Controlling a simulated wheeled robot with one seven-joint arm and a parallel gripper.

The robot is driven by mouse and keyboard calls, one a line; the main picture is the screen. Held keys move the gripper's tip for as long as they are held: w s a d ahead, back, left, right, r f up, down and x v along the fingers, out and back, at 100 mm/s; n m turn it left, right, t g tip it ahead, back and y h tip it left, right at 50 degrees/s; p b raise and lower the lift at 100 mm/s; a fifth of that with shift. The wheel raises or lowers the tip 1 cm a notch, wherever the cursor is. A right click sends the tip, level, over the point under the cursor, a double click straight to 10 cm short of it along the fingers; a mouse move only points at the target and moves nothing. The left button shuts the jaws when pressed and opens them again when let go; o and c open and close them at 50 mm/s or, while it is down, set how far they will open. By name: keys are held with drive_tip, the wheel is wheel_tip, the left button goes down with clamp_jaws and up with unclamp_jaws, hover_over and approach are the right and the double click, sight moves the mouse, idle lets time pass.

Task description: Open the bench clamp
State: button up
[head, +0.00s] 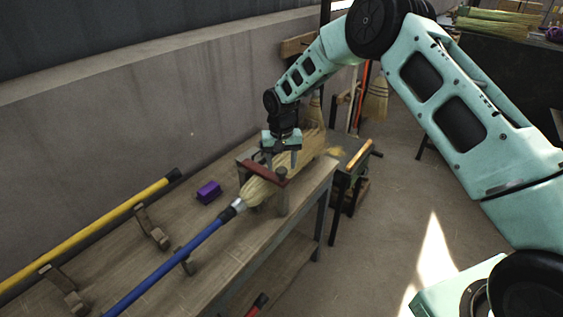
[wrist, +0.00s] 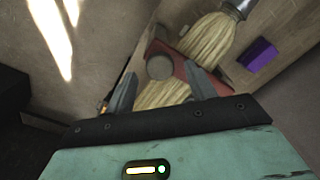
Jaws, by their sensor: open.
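The bench clamp has a dark red bar (head: 262,167) lying across the straw of a broom (head: 258,190) on the workbench. In the wrist view the red bar (wrist: 188,68) crosses the straw, with a round grey knob (wrist: 160,67) near its end. The broom's blue handle (head: 175,262) runs toward the front left. My gripper (head: 281,158) is above the straw, just behind the bar. In the wrist view my gripper (wrist: 160,88) has its fingers spread on either side of the knob and straw, with nothing held. Whether the fingers touch the bar is unclear.
A purple block (head: 209,192) sits on the bench (head: 215,280) left of the clamp; it also shows in the wrist view (wrist: 258,55). A yellow pole (head: 100,232) rests on brackets along the wall. More brooms (head: 376,98) hang behind.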

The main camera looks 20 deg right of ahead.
drive_tip(key=shift+f, duration=0.95)
clamp_jaws()
drive_tip(key=shift+r, duration=0.1)
